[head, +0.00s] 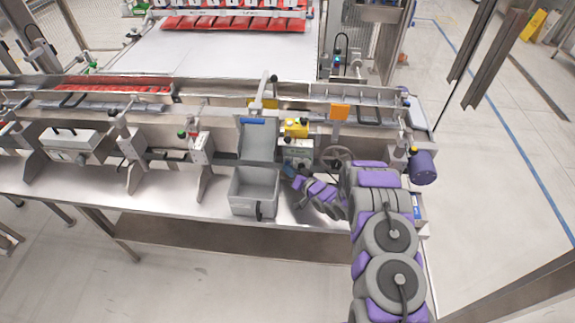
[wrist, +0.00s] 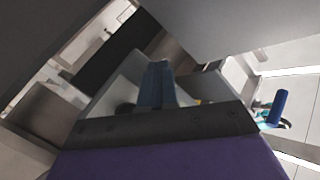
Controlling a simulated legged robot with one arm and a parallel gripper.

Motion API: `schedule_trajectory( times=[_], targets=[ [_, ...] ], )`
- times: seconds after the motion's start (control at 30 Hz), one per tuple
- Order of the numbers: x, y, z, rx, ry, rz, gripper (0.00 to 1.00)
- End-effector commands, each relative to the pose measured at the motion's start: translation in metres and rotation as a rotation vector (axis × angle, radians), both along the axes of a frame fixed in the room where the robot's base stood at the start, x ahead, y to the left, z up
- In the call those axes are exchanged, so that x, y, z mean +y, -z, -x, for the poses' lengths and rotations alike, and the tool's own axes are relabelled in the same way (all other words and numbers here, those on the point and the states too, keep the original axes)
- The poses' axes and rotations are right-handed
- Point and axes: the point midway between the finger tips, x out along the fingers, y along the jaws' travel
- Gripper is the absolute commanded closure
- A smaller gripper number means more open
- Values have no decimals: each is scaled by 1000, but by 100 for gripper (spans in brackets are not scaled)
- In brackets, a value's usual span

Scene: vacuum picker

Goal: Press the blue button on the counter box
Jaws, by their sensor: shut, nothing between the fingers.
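A small grey-green counter box (head: 298,150) with dark knobs on its front stands on the machine's front in the head view, below a yellow box. A small blue spot (head: 288,170) shows at its lower left, close to my gripper; I cannot tell for sure whether it is the blue button. My gripper (head: 298,182) is just below the box, at the end of my purple and grey arm, and points up and left toward it. In the wrist view the fingers (wrist: 157,82) are together and empty. I cannot tell whether they touch the box.
A grey bin (head: 254,186) with a raised lid (head: 258,140) stands left of my gripper. A yellow box (head: 296,127) sits above the counter box, and a handwheel (head: 336,157) is at its right. A blue cylinder (wrist: 277,107) shows at the right in the wrist view.

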Motion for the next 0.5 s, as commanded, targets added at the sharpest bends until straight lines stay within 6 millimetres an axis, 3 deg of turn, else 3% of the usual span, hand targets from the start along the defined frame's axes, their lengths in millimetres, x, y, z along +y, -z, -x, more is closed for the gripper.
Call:
schedule_trajectory(
  times=[0.5],
  targets=[
    [0,0,15,3,1,1,100]
  ],
)
